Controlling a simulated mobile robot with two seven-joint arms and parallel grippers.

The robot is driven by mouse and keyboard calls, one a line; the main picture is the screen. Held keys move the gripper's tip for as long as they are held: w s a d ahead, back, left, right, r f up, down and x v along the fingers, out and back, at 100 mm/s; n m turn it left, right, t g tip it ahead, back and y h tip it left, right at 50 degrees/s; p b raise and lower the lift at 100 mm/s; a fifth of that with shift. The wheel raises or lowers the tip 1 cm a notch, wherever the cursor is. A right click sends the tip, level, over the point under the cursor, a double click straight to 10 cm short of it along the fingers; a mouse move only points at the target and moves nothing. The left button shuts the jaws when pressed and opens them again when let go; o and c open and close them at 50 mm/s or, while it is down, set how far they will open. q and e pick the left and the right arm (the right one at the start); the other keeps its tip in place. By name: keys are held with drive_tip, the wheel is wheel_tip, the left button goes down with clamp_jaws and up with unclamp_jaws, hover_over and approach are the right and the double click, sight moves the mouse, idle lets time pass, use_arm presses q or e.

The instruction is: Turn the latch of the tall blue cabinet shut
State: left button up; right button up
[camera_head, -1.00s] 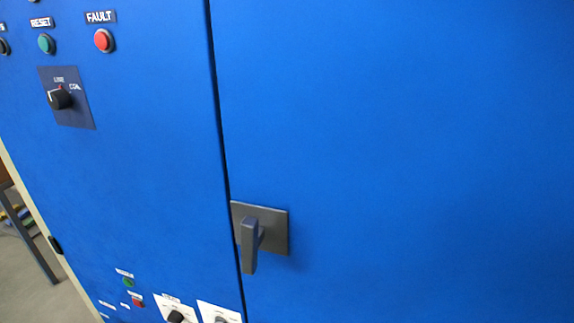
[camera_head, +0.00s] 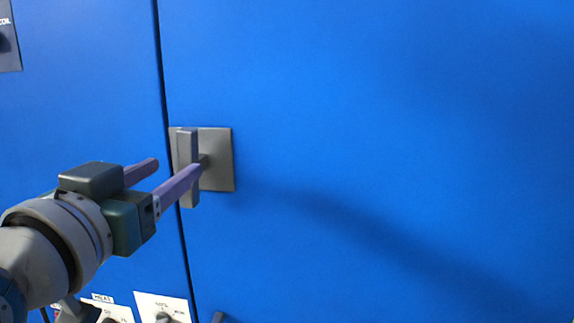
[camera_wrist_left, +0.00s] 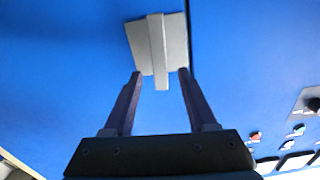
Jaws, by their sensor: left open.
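The latch of the tall blue cabinet (camera_head: 380,90) is a grey handle (camera_head: 187,146) on a square grey plate (camera_head: 219,160), at the edge of the right door beside the seam. The handle stands upright. My left gripper (camera_head: 180,165) is open, with one finger on each side of the handle in the picture. In the left wrist view, the handle (camera_wrist_left: 158,45) reaches down between the fingertips (camera_wrist_left: 160,74), with small gaps on both sides. I cannot tell whether either finger touches it. My right gripper is not in view.
White-labelled switches (camera_head: 163,306) sit low on the left door, below my left arm. A dark selector panel (camera_head: 9,45) is at the upper left. The right door is flat and clear, with a soft shadow across it.

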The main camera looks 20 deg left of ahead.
sight(184, 163)
use_arm(q)
drive_tip(key=b+x, duration=0.1)
drive_tip(key=x, duration=0.3)
drive_tip(key=shift+w+f, duration=0.15)
drive_tip(key=shift+b+x, duration=0.5)
drive_tip(key=shift+x, duration=0.35)
clamp_jaws()
